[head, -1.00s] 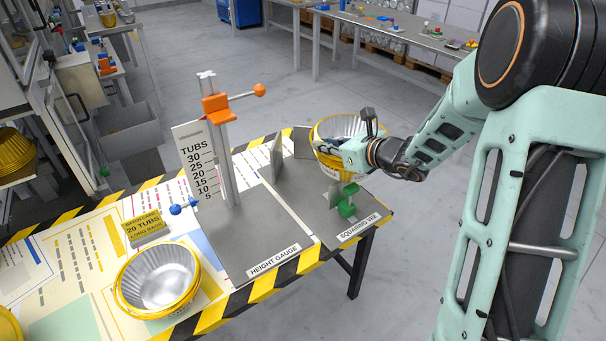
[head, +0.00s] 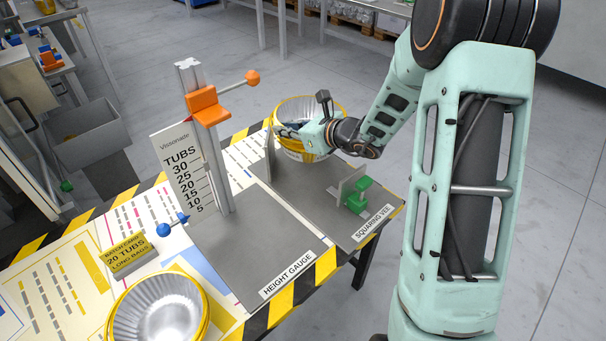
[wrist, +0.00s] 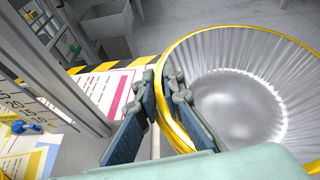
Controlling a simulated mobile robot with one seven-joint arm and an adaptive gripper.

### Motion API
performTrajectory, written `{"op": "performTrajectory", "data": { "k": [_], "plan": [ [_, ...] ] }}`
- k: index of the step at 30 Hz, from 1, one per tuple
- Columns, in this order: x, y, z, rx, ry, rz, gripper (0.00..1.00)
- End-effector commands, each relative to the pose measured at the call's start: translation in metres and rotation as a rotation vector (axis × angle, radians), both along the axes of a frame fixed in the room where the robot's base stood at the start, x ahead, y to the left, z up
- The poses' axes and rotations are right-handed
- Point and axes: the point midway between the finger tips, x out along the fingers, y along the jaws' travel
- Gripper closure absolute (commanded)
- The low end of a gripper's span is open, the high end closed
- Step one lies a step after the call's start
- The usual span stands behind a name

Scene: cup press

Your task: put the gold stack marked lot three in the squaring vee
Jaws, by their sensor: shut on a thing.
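A gold-rimmed stack of silver foil tubs (head: 310,107) is held by my gripper (head: 299,132) at the back of the squaring vee (head: 333,222). In the wrist view the stack's gold rim (wrist: 171,115) passes between the two fingers (wrist: 160,100), one inside the tub and one outside. I cannot tell from the head view whether the stack's base touches the plate. The vee has upright grey plates and a green clamp (head: 357,195) at its front. The lot mark on the held stack is not readable.
The height gauge (head: 207,130) with an orange slide and knob stands just left of the vee. Another gold-rimmed tub stack (head: 160,310) stands at front left, near a yellow batch card (head: 128,257). The floor right of the table is clear.

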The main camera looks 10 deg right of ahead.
Motion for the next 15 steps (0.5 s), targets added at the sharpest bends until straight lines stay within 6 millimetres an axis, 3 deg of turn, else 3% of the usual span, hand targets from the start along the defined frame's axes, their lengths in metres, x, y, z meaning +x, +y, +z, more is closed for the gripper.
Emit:
{"op": "performTrajectory", "data": {
  "k": [5,10,15],
  "plan": [
    [0.000,0.000,-0.017,0.000,0.000,0.000,1.00],
    [-0.001,0.000,-0.051,0.000,0.003,0.000,1.00],
    [0.000,0.000,-0.070,-0.001,-0.001,0.000,1.00]
  ]
}}
